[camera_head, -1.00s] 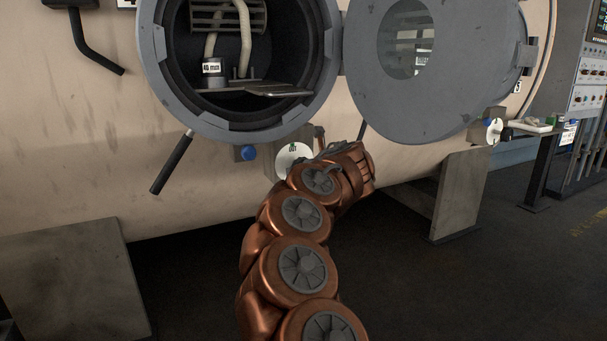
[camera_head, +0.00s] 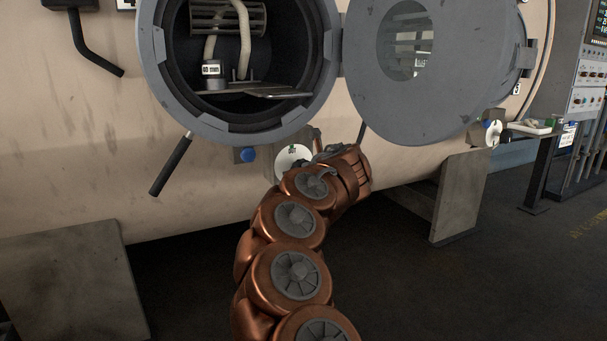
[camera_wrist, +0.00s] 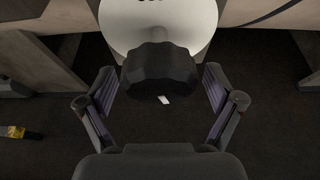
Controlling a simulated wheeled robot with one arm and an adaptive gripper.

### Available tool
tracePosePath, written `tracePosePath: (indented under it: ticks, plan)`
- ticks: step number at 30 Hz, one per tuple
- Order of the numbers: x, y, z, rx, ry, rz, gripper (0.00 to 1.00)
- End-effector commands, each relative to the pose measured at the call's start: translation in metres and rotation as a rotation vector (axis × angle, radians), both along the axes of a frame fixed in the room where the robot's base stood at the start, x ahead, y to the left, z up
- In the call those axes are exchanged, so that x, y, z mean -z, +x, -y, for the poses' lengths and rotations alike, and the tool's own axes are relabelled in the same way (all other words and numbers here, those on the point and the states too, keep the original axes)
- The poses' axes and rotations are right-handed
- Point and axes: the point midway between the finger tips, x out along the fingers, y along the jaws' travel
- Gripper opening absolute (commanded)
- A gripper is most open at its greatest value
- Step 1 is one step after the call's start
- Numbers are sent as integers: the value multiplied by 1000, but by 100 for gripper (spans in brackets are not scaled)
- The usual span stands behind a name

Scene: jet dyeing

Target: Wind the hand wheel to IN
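The white dial (camera_head: 288,157) with small dark lettering sits on the machine front, below the open round door. My arm partly covers it. In the wrist view the white disc (camera_wrist: 130,25) is at the top, with a black lobed knob (camera_wrist: 160,70) in front of it, probably the hand wheel. A small white mark shows under the knob. My gripper (camera_wrist: 160,92) is open, with one finger on each side of the knob and visible gaps on both sides. In the head view my gripper (camera_head: 328,152) is small and mostly hidden by my wrist.
The open door (camera_head: 425,75) hangs at the upper right of the dial. Another white dial (camera_head: 493,133) is at the right. Support legs (camera_head: 460,195) stand below.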

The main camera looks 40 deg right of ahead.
Motion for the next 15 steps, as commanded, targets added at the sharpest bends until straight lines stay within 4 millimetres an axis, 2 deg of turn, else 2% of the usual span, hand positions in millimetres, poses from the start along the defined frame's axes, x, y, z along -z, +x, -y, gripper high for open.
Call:
tracePosePath:
  ticks: [10, 15]
  plan:
    - [-1, -2, -1, 0, 0, 1, 93]
    - [-6, -14, -4, 2, 0, 0, 93]
